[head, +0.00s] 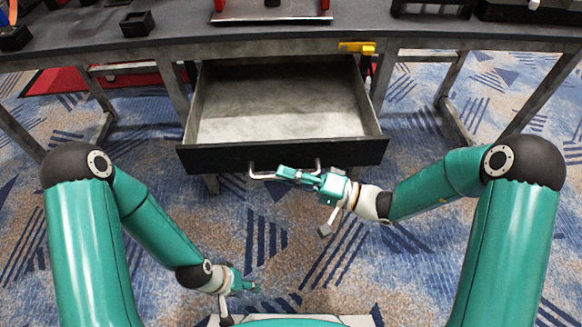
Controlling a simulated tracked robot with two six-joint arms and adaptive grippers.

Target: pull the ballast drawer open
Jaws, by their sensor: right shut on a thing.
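The ballast drawer (280,157) hangs under the table, pulled out toward me, and its grey inside looks empty. Its dark front carries a pale bar handle (262,176). My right gripper (287,174) is at the handle, shut on it near its middle, with its fingers hiding part of the bar. My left gripper (247,285) is low at the left, above the carpet and well apart from the drawer. It is small in the picture, and its finger gap cannot be made out.
The dark table top (180,42) spans the back, with a small black box (137,24) and a red-edged tray (270,12) on it. A yellow piece (357,47) sits at its front edge. Table legs stand on both sides. Patterned carpet (300,250) lies clear before the drawer.

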